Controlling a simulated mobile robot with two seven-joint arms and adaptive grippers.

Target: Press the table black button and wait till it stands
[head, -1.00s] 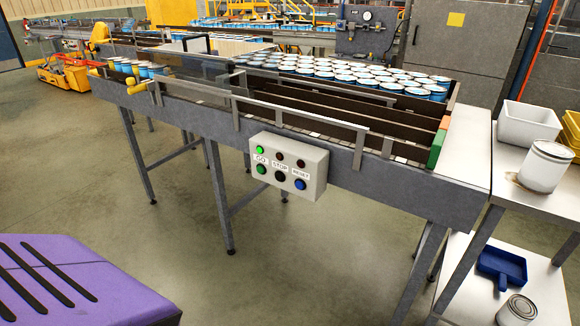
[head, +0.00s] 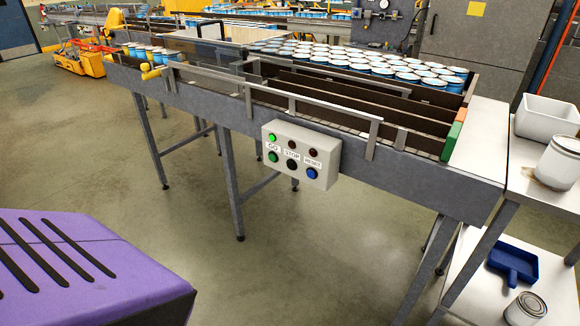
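A light grey control box (head: 326,164) is fixed to the front side of the conveyor table (head: 224,107). It has a green button (head: 273,157), a black button (head: 292,165) under the STOP label, and a blue button (head: 311,173). Above them, the lamp over GO (head: 272,137) is lit green; the other two lamps (head: 292,144) look dark red. Many blue and white cans (head: 345,62) stand on the conveyor, with a few more at its left end (head: 147,52). Neither of my grippers shows in the head view.
A purple, black-slotted surface (head: 110,265) fills the lower left. Open concrete floor (head: 290,250) lies in front of the conveyor. At right, a side table holds a white bin (head: 546,118) and a white pail (head: 561,160); a blue dustpan (head: 512,262) and a tin (head: 525,308) lie below.

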